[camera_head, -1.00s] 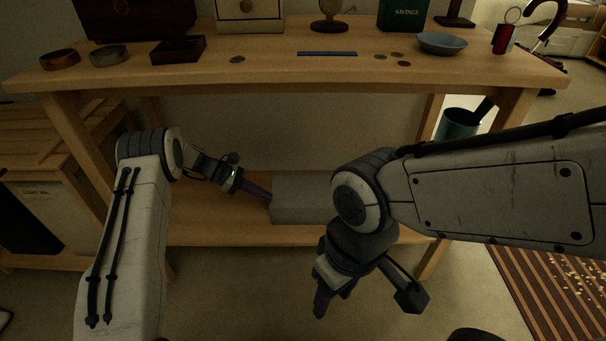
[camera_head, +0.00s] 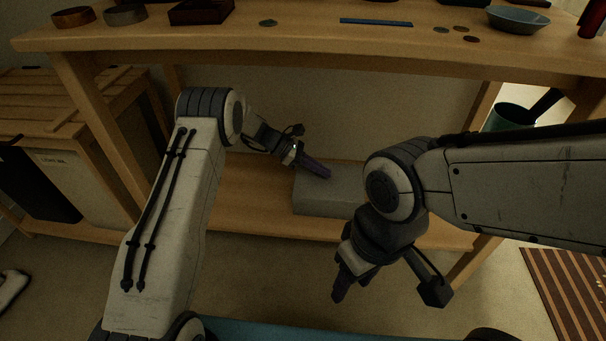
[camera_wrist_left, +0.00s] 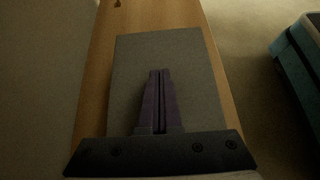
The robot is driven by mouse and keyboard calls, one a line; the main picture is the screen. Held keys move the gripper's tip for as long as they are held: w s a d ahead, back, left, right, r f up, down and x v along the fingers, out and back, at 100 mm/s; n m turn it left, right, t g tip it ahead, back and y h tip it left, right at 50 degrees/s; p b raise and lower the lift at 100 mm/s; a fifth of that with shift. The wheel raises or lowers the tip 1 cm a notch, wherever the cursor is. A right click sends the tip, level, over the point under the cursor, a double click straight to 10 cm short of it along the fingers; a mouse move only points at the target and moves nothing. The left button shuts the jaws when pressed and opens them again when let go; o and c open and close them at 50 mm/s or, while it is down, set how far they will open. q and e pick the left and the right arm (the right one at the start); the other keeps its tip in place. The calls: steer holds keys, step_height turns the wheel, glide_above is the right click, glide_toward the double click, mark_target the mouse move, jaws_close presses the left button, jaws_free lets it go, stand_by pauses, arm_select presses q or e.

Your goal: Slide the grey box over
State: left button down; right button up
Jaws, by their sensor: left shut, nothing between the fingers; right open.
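The grey box (camera_head: 322,202) lies on the lower shelf of the wooden table, its right part hidden behind my right arm in the head view. In the left wrist view the grey box (camera_wrist_left: 196,80) fills the middle, under the fingers. My left gripper (camera_head: 326,174) is shut and empty, its purple fingers over the left part of the box's top. The shut fingers also show in the left wrist view (camera_wrist_left: 160,74). I cannot tell whether they touch the box. My right gripper (camera_head: 340,290) is open and empty, pointing down in front of the shelf.
The lower shelf (camera_head: 245,205) is bare left of the box. The tabletop (camera_head: 300,42) above holds a blue strip (camera_head: 376,22), coins and a bowl (camera_head: 517,20). A wooden crate (camera_head: 75,115) stands at left, a teal bin (camera_head: 510,117) behind at right.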

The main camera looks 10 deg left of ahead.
arm_select(q)
steer(key=shift+d+f+b, duration=0.25)
steer(key=shift+d+b, duration=0.1)
steer(key=shift+d, duration=0.65)
steer(key=shift+f+b, duration=0.3)
steer(key=shift+b, duration=0.3)
steer(key=shift+s+f, duration=0.1)
steer(key=shift+f, duration=0.2)
